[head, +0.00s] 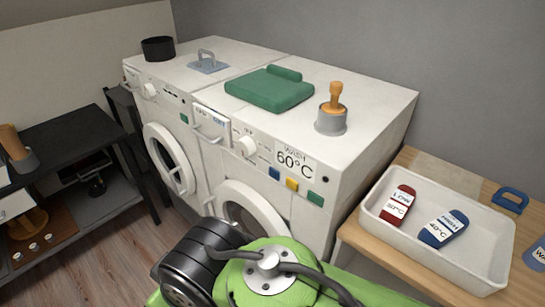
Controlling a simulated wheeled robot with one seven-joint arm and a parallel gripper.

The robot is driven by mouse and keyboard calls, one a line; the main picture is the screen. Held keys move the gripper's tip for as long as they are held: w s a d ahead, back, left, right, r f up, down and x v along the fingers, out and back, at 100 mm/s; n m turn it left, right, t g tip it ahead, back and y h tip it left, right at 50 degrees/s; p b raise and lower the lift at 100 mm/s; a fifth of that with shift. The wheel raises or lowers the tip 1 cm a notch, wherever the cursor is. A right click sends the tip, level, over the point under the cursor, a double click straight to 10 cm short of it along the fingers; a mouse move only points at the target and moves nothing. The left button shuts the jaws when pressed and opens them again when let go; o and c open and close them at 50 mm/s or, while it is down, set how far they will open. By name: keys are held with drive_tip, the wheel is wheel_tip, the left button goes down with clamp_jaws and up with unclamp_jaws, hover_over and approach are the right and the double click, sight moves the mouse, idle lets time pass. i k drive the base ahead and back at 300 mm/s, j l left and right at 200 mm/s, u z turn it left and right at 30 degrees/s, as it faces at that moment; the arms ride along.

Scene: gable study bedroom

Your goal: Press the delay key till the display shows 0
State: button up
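The nearer white washing machine (352,147) has a display (294,161) on its front panel that reads "WASH 60°C". Below the display are a blue key (274,173), a yellow key (292,184) and a green key (315,198). No label on these keys is readable, so I cannot tell which is the delay key. A white dial (247,146) sits left of the display. A green and black part of my own arm fills the bottom middle, below the machine's round door. My gripper does not show.
A second white machine (165,75) stands at left with its round door (170,160) ajar. A folded green towel (268,90) and a grey pot with a wooden-handled tool (331,118) lie on top. A white tray (470,255) with red and blue tags stands on the wooden table at right.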

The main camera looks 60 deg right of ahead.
sight(291, 183)
drive_tip(key=z, duration=2.3)
